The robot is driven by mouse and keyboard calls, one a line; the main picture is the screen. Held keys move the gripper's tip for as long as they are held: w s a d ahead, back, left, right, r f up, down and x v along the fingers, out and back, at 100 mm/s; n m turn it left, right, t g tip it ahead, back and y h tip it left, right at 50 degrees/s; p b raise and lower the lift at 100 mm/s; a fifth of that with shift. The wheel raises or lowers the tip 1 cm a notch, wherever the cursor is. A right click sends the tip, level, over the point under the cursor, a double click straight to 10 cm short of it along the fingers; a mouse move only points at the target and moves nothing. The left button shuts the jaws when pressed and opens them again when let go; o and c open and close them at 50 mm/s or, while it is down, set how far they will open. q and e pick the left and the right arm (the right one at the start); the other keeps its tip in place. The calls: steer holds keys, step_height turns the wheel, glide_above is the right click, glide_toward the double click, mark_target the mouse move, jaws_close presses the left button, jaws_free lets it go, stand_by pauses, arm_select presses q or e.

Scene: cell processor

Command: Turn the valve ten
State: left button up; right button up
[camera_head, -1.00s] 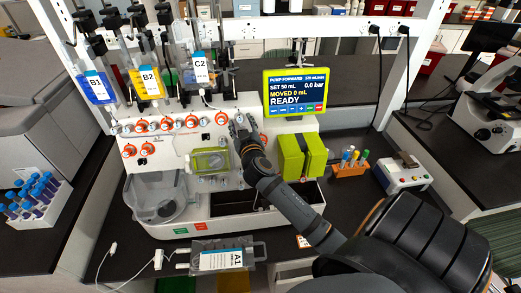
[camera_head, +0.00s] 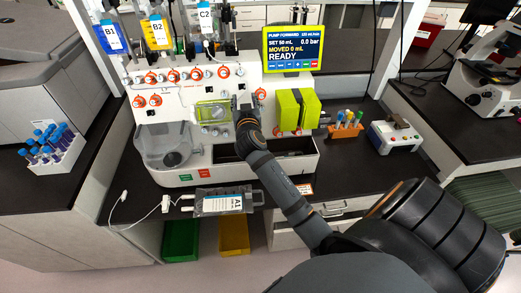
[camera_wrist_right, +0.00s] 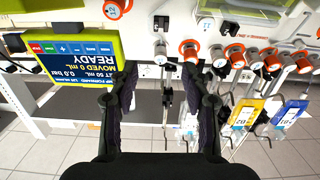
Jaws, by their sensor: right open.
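The white cell processor (camera_head: 225,149) carries valves with orange rings on its front, including an upper-row valve (camera_head: 223,71), a valve below the screen (camera_head: 261,93) and a lower-left valve (camera_head: 139,101). Their numbers are too small to read, so I cannot tell which is valve ten. My right gripper (camera_head: 245,103) is in front of the panel, below the upper row. In the right wrist view, its two fingers (camera_wrist_right: 165,78) are apart with nothing held. An orange-ringed valve (camera_wrist_right: 190,49) shows beyond the right-hand fingertip. My left gripper is out of view.
The screen (camera_head: 292,48) reads READY. A green block (camera_head: 289,112) stands right of my gripper and a clear green-framed chamber (camera_head: 213,112) left of it. A tube rack (camera_head: 345,130) is at the right.

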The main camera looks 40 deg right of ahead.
steer(key=s+a+f+n+g+y, duration=0.1)
steer(key=s+f, duration=0.4)
steer(key=f, duration=0.6)
steer(key=s+a+f+n+g+y, duration=0.1)
steer(key=s+f+g, duration=0.4)
steer(key=f, duration=0.6)
steer(key=shift+s+a+f+n+g+y, duration=0.15)
steer(key=shift+s+a+n+g+y, duration=0.2)
steer(key=shift+s+n+y, duration=0.45)
steer(key=s+a+r+n+g+y, duration=0.15)
steer(key=s+a, duration=0.25)
steer(key=s, duration=0.5)
steer(key=s+a+r+n+g+y, duration=0.1)
steer(key=s+a+n+g+y, duration=0.2)
steer(key=s, duration=0.5)
step_height(320, 180, down, 27)
steer(key=s+d+m+g+b, duration=0.1)
steer(key=s+d+m, duration=0.1)
steer(key=s+d+f+g+b, duration=0.1)
steer(key=s+f, duration=1.6)
steer(key=s, duration=0.2)
steer(key=shift+g, duration=0.3)
